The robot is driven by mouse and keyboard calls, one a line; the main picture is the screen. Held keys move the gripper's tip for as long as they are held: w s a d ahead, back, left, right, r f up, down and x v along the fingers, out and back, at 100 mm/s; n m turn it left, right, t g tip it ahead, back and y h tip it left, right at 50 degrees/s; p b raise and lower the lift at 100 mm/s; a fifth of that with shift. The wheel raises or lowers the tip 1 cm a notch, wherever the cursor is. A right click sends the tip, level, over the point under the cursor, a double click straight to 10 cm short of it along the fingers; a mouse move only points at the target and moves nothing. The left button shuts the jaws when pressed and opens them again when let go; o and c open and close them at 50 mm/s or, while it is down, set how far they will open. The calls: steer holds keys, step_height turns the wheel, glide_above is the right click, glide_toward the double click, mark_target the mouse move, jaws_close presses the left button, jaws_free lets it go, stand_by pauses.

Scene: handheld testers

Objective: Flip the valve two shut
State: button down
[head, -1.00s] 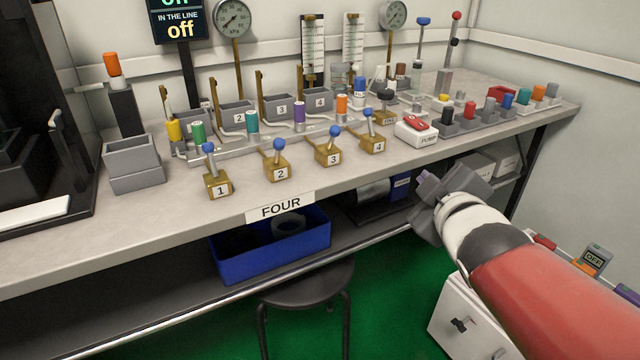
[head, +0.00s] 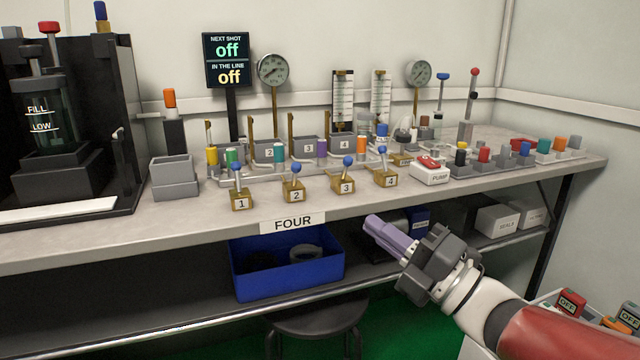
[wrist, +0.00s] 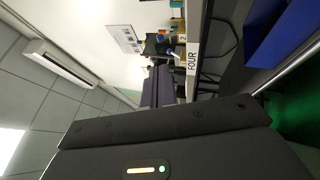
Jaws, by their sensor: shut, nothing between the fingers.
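Valve two (head: 294,190) is a small brass block labelled 2 with a blue-knobbed lever on top, near the bench's front edge in the head view. Its lever stands up, with the blue knob (head: 296,169) at its top. My gripper (head: 371,222) is in front of the bench edge, to the right of and lower than valve two, apart from it. Its purple-grey fingers are together with nothing between them and point up and left. In the wrist view the fingers (wrist: 158,88) point toward the bench; a label 2 shows small beyond them.
Valve one (head: 241,200) stands left of valve two; valves three (head: 344,185) and four (head: 387,180) stand to its right. A white pump switch (head: 431,172) is farther right. The FOUR sign (head: 293,222) hangs on the bench edge. A blue bin (head: 288,268) sits below.

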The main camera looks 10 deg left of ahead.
mark_target(300, 169)
steer(key=p+x, duration=0.1)
steer(key=x, duration=1.3)
steer(key=shift+p, duration=0.3)
steer(key=shift+r, duration=0.1)
